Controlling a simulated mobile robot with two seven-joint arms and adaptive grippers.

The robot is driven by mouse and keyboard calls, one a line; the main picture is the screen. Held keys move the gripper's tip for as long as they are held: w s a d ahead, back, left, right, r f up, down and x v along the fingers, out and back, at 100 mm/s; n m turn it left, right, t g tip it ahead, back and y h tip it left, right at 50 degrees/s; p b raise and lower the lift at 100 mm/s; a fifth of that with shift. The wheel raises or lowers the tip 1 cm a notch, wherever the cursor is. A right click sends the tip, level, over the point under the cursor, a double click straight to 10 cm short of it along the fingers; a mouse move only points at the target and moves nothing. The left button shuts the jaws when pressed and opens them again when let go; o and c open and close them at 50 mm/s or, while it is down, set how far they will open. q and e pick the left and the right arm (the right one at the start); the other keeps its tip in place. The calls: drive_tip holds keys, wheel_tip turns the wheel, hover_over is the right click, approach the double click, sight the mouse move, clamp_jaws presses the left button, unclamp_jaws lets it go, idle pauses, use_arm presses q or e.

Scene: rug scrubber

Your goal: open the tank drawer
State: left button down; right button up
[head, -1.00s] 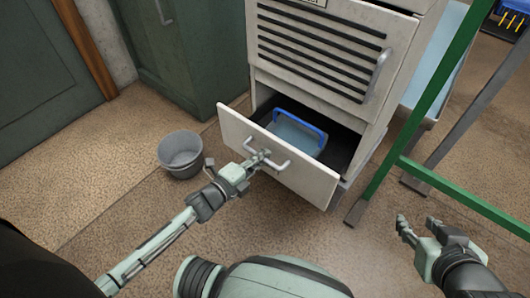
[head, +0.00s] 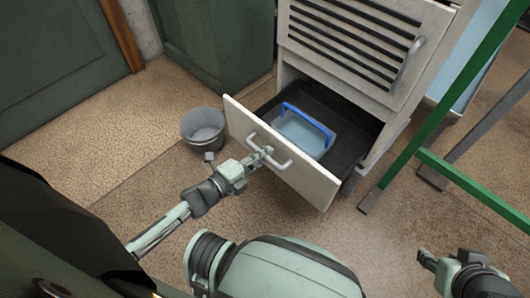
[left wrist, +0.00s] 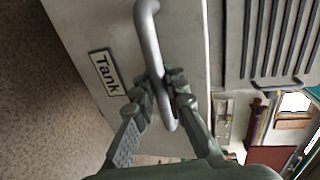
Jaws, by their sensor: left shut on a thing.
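The tank drawer (head: 312,180) is the bottom drawer of a pale cabinet and stands well out from it. Its front carries a curved metal handle (head: 283,163). A tank with a blue handle (head: 308,117) sits inside. My left gripper (head: 264,153) is shut on the drawer handle. In the left wrist view, the fingers (left wrist: 163,90) close around the grey handle bar (left wrist: 147,38), beside a label reading "Tank" (left wrist: 108,73). My right gripper (head: 424,257) is at the lower right, away from the drawer and empty; its fingers are partly cut by the arm's angle.
A grey bucket (head: 203,128) stands on the floor just left of the drawer front. A green and grey metal frame (head: 470,183) stands to the right. A dark green cabinet (head: 215,45) is behind the bucket. Floor in front is clear.

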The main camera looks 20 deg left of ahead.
use_arm(q)
drive_tip(key=c, duration=1.5)
unclamp_jaws()
drive_tip(key=shift+c, duration=0.2)
drive_tip(key=v, duration=1.2)
drive_tip(key=w+a+f+n+g+y+p, duration=0.2)
drive_tip(key=a+n+g+y+p, duration=0.35)
drive_tip(key=n, duration=0.75)
drive_tip(key=s+d+n+g+y, duration=0.1)
drive_tip(key=s+d+n+g, duration=0.1)
drive_tip(key=s+n+g, duration=0.4)
drive_tip(key=shift+s+d+f+n, duration=0.2)
drive_tip(key=shift+s+d+n, duration=0.1)
drive_tip(key=shift+s+n, duration=0.5)
use_arm(e)
wheel_tip(320, 180, down, 11)
drive_tip(key=s+d+g, duration=0.2)
drive_tip(key=d+g, duration=0.1)
drive_tip(key=shift+s, duration=0.2)
